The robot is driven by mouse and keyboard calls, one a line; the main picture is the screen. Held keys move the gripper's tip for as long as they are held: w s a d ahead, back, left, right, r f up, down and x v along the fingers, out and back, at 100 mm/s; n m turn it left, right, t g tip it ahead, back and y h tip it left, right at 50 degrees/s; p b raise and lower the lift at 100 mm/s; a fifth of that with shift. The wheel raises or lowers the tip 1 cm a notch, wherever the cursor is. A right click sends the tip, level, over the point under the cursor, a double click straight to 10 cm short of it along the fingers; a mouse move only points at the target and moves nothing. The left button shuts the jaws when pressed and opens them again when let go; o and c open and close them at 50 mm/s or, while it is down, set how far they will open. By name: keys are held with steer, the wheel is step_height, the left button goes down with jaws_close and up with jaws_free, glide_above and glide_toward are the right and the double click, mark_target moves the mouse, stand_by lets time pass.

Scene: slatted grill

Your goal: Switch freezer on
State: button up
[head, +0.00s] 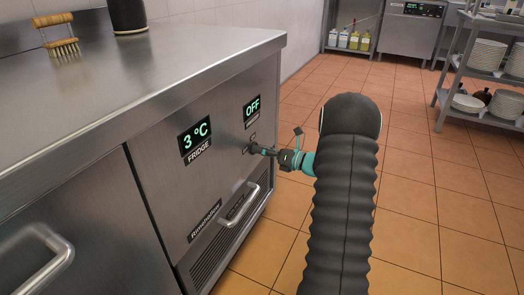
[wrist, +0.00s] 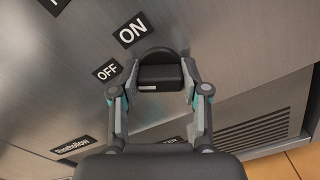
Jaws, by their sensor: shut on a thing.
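The freezer display (head: 252,111) on the steel cabinet front reads OFF. Below it, my gripper (head: 258,150) reaches the panel from the right. In the wrist view, my gripper (wrist: 160,82) is shut on a dark knob (wrist: 160,74), with one finger on each side of it. The ON label (wrist: 132,30) and the OFF label (wrist: 107,70) are beside the knob, to its left. Part of the knob's round base shows behind its bar. In the head view the knob is mostly hidden by the gripper.
The fridge display (head: 195,138) reads 3 °C. Cabinet handles (head: 243,205) (head: 38,262) stick out below and at the lower left. The steel counter (head: 170,60) holds a brush (head: 62,42) and a dark container (head: 128,15). Tiled floor (head: 420,200) is clear to the right, before a plate rack (head: 470,75).

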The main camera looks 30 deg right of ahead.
steer(key=shift+w+f, duration=0.1)
steer(key=m+b, duration=0.2)
steer(key=m, duration=0.1)
steer(key=shift+b, duration=0.4)
steer(key=m+b, duration=0.1)
steer(key=m, duration=0.1)
steer(key=shift+m, duration=0.3)
steer(key=m, duration=0.5)
steer(key=shift+w+m+b, duration=0.1)
steer(key=shift+m+b, duration=0.2)
steer(key=shift+m, duration=0.4)
steer(key=o, duration=1)
steer(key=shift+a, duration=0.1)
steer(key=shift+c, duration=0.2)
steer(key=shift+o, duration=0.9)
steer(key=shift+w+a, duration=0.1)
